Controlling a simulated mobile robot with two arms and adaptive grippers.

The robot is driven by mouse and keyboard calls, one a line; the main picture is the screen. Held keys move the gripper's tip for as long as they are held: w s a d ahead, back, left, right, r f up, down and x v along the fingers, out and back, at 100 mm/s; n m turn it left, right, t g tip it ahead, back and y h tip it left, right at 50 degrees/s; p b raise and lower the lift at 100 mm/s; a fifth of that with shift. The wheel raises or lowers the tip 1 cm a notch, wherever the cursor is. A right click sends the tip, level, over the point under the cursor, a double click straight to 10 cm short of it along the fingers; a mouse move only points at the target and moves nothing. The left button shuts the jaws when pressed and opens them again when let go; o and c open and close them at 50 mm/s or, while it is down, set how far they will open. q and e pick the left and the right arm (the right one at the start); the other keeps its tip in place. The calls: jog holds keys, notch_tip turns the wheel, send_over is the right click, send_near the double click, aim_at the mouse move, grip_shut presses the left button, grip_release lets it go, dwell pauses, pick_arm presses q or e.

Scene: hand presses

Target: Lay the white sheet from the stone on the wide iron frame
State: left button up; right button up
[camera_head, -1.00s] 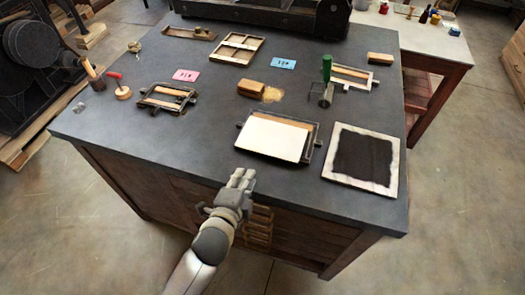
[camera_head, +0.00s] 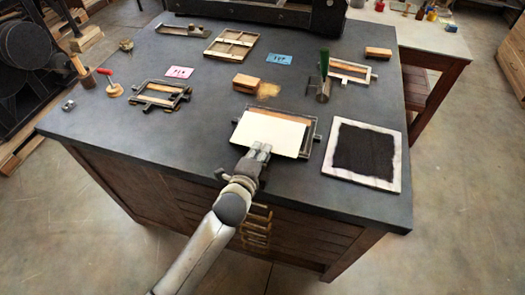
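The white sheet (camera_head: 270,131) lies on the wide iron frame (camera_head: 314,136) near the front of the dark stone top (camera_head: 130,130). The sheet covers most of the frame; a wooden strip and the frame's far and right edges show beside it. My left gripper (camera_head: 259,151) reaches in from the front, its fingertips at or over the sheet's near edge. I cannot tell whether the fingers touch or grip the sheet, or how far they are apart. My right gripper is not in view.
A black square with a white border (camera_head: 364,153) lies right of the frame. A small iron frame (camera_head: 160,94) is at left, a wooden block (camera_head: 246,82) behind, and a green-handled tool (camera_head: 324,75) behind right. The front left of the top is clear.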

pick_arm(q)
jog(key=shift+w+d+f, duration=0.1)
jog(key=shift+w+d, duration=0.05)
jog(key=shift+w, duration=0.2)
grip_shut()
notch_tip(320, 180, up, 3)
jog(key=p, duration=0.3)
jog(key=shift+p, duration=0.3)
jog(key=shift+s, duration=0.1)
jog(key=shift+p+v, duration=0.85)
jog(key=shift+v, duration=0.25)
jog(key=shift+r+p+v, duration=0.2)
jog(key=shift+p+v, duration=0.6)
jog(key=shift+v, duration=0.55)
jog(key=shift+r+p+v, duration=0.2)
jog(key=shift+p+v, duration=0.6)
jog(key=shift+v, duration=0.5)
